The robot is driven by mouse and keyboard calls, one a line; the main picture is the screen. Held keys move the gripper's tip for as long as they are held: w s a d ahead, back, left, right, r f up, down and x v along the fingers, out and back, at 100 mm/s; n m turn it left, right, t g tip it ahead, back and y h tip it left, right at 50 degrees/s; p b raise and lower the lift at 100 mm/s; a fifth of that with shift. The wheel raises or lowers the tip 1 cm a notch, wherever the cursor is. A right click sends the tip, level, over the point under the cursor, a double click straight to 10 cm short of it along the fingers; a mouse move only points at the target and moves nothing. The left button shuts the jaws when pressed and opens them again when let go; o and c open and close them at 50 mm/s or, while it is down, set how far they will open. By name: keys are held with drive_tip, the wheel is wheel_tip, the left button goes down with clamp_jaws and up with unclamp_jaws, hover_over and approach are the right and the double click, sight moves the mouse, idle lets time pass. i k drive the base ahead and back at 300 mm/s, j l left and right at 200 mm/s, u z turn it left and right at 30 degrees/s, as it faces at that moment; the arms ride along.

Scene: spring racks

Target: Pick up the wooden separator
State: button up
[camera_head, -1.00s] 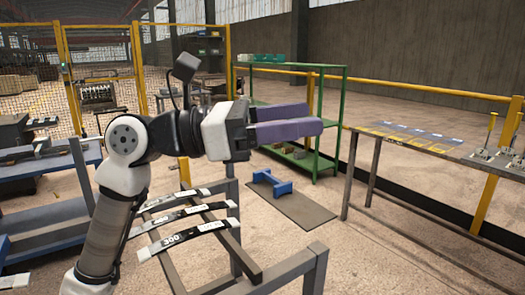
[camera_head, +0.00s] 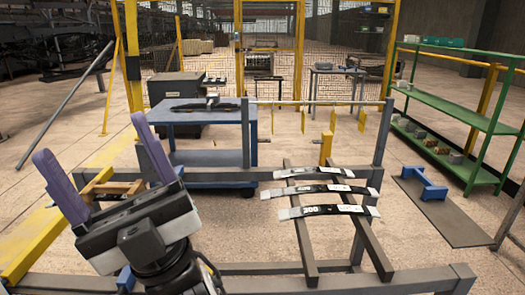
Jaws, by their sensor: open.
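My gripper (camera_head: 91,138) is at the lower left of the head view, with its two purple fingers spread wide, pointing up and away, and nothing between them. A light-brown wooden piece (camera_head: 118,187), which looks like the wooden separator, shows behind and between the fingers. It lies by the left end of the grey rack frame, next to a yellow beam. My gripper hides part of it. I cannot tell the distance between it and the fingers, and I see no clear contact.
Several dark spring leaves with pale ends (camera_head: 322,189) lie across the grey rack's bars (camera_head: 375,245) to the right. A blue table (camera_head: 205,125) stands behind. A green shelf (camera_head: 450,97) and a blue block (camera_head: 424,183) are at the right. Open floor lies at the far left.

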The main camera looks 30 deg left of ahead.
sight(90, 192)
drive_tip(key=u, duration=1.8)
